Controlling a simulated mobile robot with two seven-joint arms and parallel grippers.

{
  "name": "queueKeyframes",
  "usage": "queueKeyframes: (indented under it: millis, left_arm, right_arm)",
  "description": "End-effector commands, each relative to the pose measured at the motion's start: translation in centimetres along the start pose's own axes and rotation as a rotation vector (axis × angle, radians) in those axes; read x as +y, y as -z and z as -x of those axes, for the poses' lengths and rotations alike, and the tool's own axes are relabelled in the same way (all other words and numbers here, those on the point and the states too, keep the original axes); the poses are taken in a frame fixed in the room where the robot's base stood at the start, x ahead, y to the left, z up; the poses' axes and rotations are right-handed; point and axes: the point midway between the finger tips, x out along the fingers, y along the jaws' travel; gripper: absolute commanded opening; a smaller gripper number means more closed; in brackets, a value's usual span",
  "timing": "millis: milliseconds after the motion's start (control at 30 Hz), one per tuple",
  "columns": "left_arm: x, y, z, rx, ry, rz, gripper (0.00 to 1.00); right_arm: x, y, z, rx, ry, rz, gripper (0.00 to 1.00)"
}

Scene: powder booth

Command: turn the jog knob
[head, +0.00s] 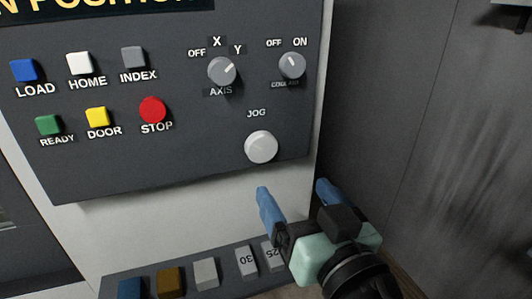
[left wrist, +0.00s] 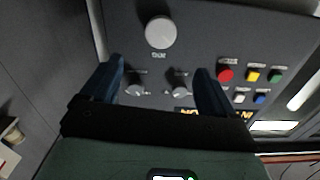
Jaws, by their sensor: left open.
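The jog knob (head: 261,147) is a round, light grey knob under the label JOG, low on the right of the dark control panel (head: 200,110). It also shows at the top of the left wrist view (left wrist: 160,33), where the panel appears upside down. My left gripper (head: 292,187) has blue fingers. It is open and empty, below and a little right of the jog knob in the head view, apart from it. In the left wrist view the knob lies beyond the gap between my fingertips (left wrist: 158,65). My right gripper is not in view.
Above the jog knob are the axis knob (head: 222,71) and the ON/OFF knob (head: 292,65). A red stop button (head: 153,111) and several coloured buttons sit at left. Below is a ledge with blocks, including a grey one (head: 205,272). A dark wall (head: 420,110) stands at right.

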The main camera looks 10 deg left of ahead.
Motion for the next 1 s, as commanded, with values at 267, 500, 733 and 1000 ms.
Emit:
queueKeyframes:
  millis: [267,500,733,1000]
  left_arm:
    - [-0.2,0.1,-3.8,-0.001,0.007,0.011,0.88]
    - [-0.2,0.1,-9.0,-0.002,0.006,0.009,0.88]
    - [-0.1,0.1,-12.3,-0.001,0.003,0.008,0.88]
    - [-0.1,0.1,-13.3,0.000,0.001,0.008,0.88]
  right_arm:
    - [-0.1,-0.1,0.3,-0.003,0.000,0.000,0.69]
    - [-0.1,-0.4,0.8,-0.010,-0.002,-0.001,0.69]
    - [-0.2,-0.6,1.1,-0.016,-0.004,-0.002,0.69]
    - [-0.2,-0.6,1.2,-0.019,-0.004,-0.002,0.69]
